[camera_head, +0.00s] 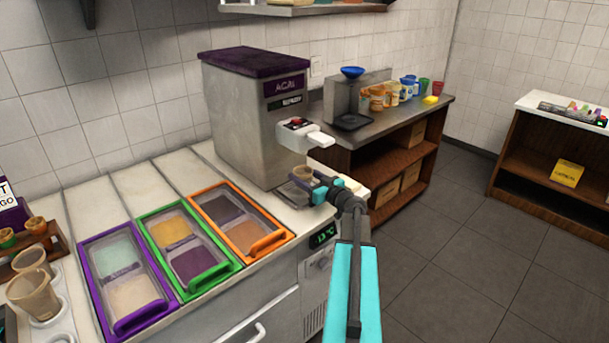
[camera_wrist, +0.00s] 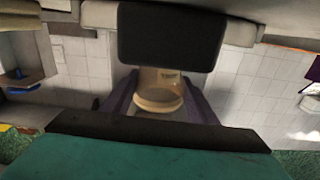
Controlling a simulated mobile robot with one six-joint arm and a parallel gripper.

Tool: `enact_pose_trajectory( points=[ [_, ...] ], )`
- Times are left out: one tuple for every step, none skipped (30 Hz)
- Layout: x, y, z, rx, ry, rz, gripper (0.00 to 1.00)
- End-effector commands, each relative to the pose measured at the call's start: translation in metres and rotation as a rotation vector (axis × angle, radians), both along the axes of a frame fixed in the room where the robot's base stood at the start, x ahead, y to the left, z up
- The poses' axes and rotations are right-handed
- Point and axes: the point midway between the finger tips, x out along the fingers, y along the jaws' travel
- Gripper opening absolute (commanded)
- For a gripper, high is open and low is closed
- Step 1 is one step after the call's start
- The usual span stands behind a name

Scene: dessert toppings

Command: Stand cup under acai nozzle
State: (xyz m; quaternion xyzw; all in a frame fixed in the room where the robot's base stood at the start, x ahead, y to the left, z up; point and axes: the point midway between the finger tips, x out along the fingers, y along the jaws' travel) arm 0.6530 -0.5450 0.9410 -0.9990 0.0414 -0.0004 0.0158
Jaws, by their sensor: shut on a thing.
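The acai machine (camera_head: 245,120) is a grey box with a purple top and an ACAI label, on the white counter. Its white nozzle head (camera_head: 306,135) juts out at the front right, with a red button on top. My gripper (camera_head: 309,184) is shut on a small brownish, see-through cup (camera_head: 302,173) just below the nozzle head. In the wrist view the cup (camera_wrist: 158,98) shows between the dark fingers, partly behind a dark block. The cup looks about upright in the head view. Whether its base touches the surface below is hidden by my gripper.
Lidded topping bins in purple (camera_head: 127,285), green (camera_head: 187,247) and orange (camera_head: 241,222) frames line the counter to the left. More cups (camera_head: 35,293) stand in holders at lower left. A back counter (camera_head: 390,115) holds jugs and cups. The floor at right is clear.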

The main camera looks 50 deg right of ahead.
Motion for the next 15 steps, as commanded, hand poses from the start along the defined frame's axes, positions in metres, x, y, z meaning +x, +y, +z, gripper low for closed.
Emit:
enact_pose_trajectory(
  points=[
    [0.0, -0.0001, -0.0008, 0.0, 0.0, 0.0, 0.32],
    [0.0001, -0.0001, -0.0013, 0.0, 0.0, 0.0, 0.32],
    [0.0, -0.0001, -0.0021, 0.0, 0.0, 0.0, 0.32],
    [0.0, -0.0001, -0.0027, 0.0, 0.0, 0.0, 0.32],
    [0.0, -0.0001, -0.0032, 0.001, 0.0, 0.0, 0.32],
    [0.0, -0.0002, -0.004, 0.001, 0.0, 0.0, 0.32],
    [0.0, -0.0002, -0.0046, 0.001, 0.0, 0.0, 0.32],
    [0.0, -0.0001, -0.0052, 0.001, 0.0, 0.0, 0.32],
    [0.0, -0.0001, -0.0061, 0.001, 0.0, 0.0, 0.32],
    [0.0, -0.0002, -0.0067, 0.001, 0.0, 0.0, 0.32],
    [-0.0001, -0.0002, -0.0072, 0.001, 0.0, 0.0, 0.32],
    [-0.0001, -0.0001, -0.0075, 0.001, 0.0, 0.0, 0.32],
    [-0.0001, -0.0001, -0.0076, 0.001, 0.0, 0.0, 0.32],
    [-0.0002, -0.0001, -0.0076, 0.001, 0.0, 0.0, 0.32],
    [-0.0002, 0.0, -0.0076, 0.0, 0.0, 0.0, 0.56]
  ],
)
